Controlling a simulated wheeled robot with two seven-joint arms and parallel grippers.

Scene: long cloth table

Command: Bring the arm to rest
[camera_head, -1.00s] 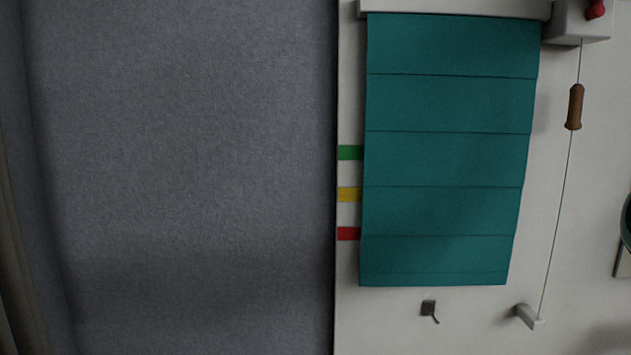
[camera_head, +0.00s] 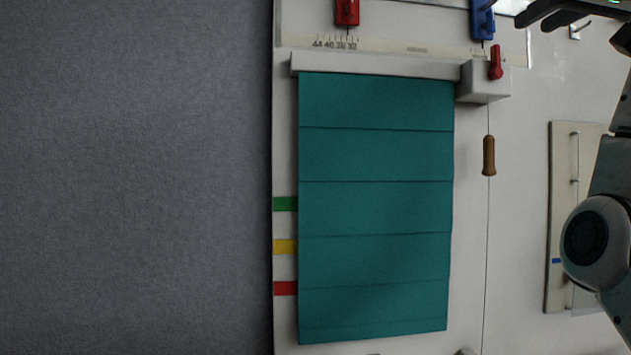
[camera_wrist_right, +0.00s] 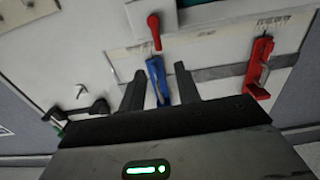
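My right gripper (camera_head: 580,22) is at the top right of the head view, with its dark fingers over the board's upper right. My right arm (camera_head: 598,240) runs down the right edge. In the right wrist view, the two fingers (camera_wrist_right: 158,88) stand apart with nothing held. A blue slider (camera_wrist_right: 157,80) shows between them, with gaps on both sides; the same blue slider (camera_head: 483,20) is left of the gripper in the head view. My left gripper is not in view.
A teal folded blind (camera_head: 375,210) hangs under a white rail, beside a red lever (camera_head: 496,62) and a cord with a wooden handle (camera_head: 489,156). A red slider (camera_head: 347,12) is at the top. A panel with a handle (camera_head: 561,220) lies near my arm. Grey cloth (camera_head: 130,180) at left is clear.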

